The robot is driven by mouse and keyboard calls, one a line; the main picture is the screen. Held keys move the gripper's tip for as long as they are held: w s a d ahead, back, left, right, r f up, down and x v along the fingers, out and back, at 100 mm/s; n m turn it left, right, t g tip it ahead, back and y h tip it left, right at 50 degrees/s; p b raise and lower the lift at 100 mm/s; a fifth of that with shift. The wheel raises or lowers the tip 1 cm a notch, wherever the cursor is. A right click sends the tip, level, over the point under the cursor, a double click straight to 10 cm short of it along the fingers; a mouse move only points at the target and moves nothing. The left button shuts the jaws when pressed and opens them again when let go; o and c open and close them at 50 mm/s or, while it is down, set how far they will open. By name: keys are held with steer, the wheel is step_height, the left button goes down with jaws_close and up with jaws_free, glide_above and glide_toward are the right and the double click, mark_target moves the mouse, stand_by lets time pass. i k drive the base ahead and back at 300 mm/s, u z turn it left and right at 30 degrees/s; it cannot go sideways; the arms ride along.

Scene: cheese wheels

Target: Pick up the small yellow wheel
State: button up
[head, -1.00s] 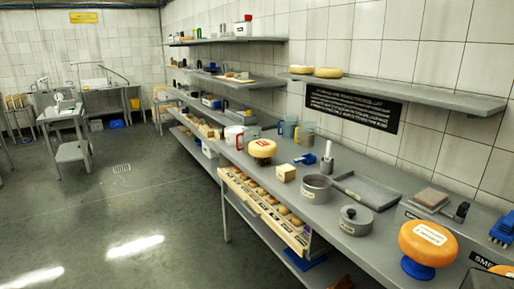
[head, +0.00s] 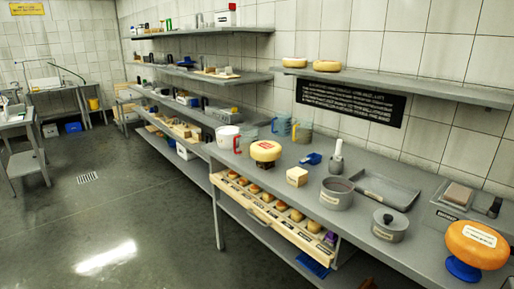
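A yellow wheel with a red mark on top (head: 265,151) sits on a dark stand on the grey counter. A larger orange-yellow wheel with a white label (head: 477,245) sits on a blue stand at the counter's right end. Two pale yellow wheels, a left one (head: 295,64) and a right one (head: 327,66), lie on the upper right wall shelf. Several small round yellow-brown pieces (head: 282,206) sit in an open drawer under the counter; they are too small to tell apart well. My gripper is not in view.
The drawer (head: 262,222) sticks out over the floor. The grey floor (head: 140,215) at left is clear.

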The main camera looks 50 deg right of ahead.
mark_target(262, 151)
steer(key=z, duration=0.05)
steer(key=i, duration=1)
steer(key=u, duration=0.1)
